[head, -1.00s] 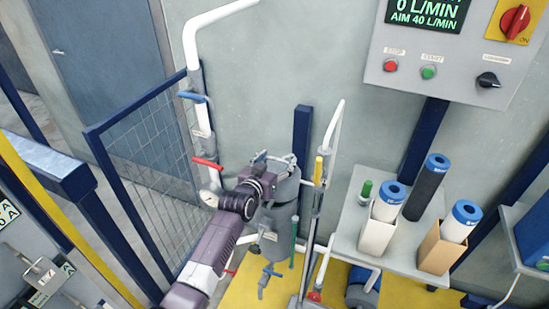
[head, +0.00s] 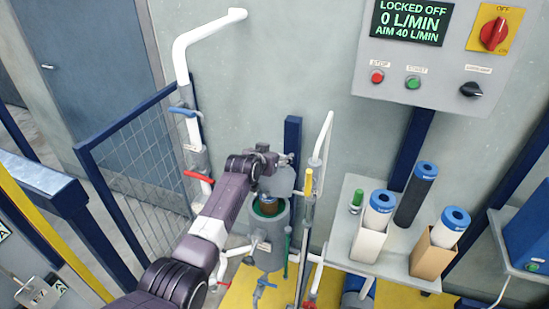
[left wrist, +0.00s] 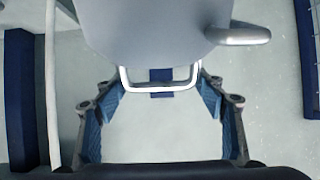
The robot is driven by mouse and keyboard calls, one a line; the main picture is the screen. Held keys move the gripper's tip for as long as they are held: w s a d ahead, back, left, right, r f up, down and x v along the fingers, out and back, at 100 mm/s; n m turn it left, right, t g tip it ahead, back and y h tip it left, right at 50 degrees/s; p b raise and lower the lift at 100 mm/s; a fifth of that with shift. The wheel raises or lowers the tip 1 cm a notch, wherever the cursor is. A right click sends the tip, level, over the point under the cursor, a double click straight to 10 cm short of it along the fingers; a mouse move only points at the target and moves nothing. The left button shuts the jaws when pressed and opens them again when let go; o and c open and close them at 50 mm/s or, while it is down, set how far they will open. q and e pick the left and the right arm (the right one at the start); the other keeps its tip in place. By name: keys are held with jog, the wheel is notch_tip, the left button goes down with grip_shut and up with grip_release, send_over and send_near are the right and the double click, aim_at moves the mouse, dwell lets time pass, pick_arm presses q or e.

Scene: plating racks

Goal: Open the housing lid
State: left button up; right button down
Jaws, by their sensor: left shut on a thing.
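The grey filter housing (head: 267,250) stands by the wall with its mouth uncovered. A green ring lines its rim, and the top of a brown cartridge with blue (head: 268,204) shows inside. The round grey lid (head: 282,180) is tipped up behind the mouth, on its hinge side. My left gripper (head: 266,152) is at the lid's raised edge. In the left wrist view the left fingers (left wrist: 160,80) are shut on the sides of the metal loop handle (left wrist: 160,90) of the lid (left wrist: 160,30). My right gripper is not in view.
Pipes with a blue-handled valve (head: 183,111) and a red-handled valve (head: 198,176) stand left of the housing. A shelf (head: 390,262) at right carries several cartridges. A control panel (head: 435,70) reads locked off, 0 L/min. A mesh fence (head: 140,170) is at left.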

pick_arm(q)
jog(key=shift+w+r, duration=0.1)
jog(key=shift+r, duration=0.05)
jog(key=o, duration=1.2)
jog(key=shift+o, duration=1)
jog(key=shift+a+f, duration=0.1)
jog(key=shift+f, duration=0.1)
jog(key=v, duration=1.2)
